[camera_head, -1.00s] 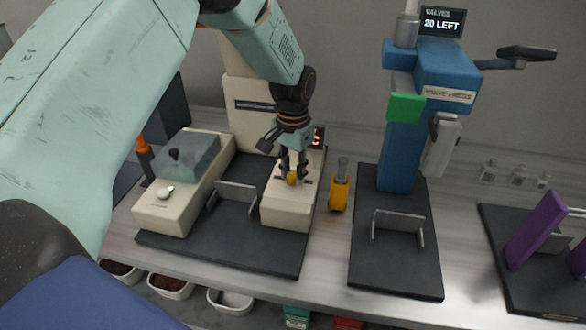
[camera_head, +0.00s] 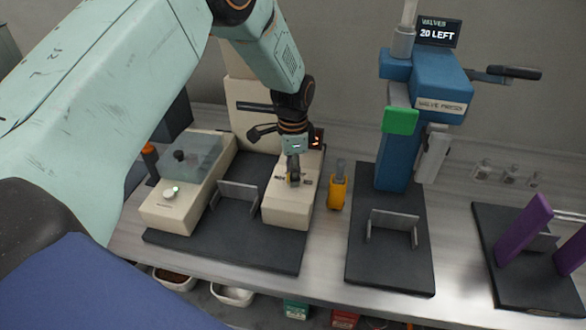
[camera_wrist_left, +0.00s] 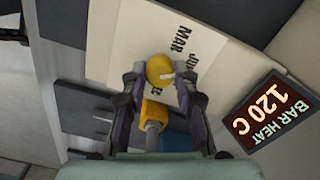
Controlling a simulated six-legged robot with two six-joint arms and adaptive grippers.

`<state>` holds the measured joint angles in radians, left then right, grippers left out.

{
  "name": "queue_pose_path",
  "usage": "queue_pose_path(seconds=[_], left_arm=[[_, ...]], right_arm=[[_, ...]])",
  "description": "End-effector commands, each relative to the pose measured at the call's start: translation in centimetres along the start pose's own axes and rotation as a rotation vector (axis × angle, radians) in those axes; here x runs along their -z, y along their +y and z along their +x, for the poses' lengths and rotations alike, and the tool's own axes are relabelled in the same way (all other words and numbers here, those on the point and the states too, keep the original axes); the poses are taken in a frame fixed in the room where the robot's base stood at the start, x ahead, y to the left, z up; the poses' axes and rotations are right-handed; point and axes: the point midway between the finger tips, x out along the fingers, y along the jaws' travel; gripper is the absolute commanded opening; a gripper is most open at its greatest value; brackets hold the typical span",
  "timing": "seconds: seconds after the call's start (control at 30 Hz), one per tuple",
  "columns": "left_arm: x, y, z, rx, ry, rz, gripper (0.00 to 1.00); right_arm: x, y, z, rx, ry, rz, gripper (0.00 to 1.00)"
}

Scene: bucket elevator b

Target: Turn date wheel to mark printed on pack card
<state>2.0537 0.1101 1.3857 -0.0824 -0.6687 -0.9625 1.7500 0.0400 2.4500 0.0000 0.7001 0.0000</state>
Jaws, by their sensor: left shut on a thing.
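The date wheel is a round yellow knob (camera_wrist_left: 160,70) with a short pale pointer mark, on the cream machine block (camera_head: 287,207). In the left wrist view the printed words MAR and JUN show beside the wheel, and another word is partly hidden by a finger. My left gripper (camera_head: 293,182) points down onto the block and is shut on the wheel, one finger on each side in the left wrist view (camera_wrist_left: 160,80). In the head view the gripper mostly hides the wheel. I cannot make out the pack card. My right gripper is not in view.
A yellow tool with a grey top (camera_head: 338,190) stands just right of the block. The blue valve press (camera_head: 400,150) stands further right, then purple uprights (camera_head: 522,230). A cream unit with a clear lid (camera_head: 183,198) is at left. A display (camera_wrist_left: 269,110) reads BAR HEAT 120 C.

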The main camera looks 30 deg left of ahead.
Motion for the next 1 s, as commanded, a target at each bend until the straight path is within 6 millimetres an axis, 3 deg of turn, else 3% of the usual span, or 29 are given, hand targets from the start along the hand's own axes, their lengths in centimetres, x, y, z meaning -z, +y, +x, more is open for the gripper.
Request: queue_pose_path(seconds=[0.73,0.77,1.0], left_arm=[[0.11,-0.20,-0.20,0.006,0.003,0.083,0.00],[0.11,-0.20,-0.21,0.006,0.003,0.083,0.32],[0.06,-0.12,-0.11,0.003,0.002,0.082,0.52]], right_arm=[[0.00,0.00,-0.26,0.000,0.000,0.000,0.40],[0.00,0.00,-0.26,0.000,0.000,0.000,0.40],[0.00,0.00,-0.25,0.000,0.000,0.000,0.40]])
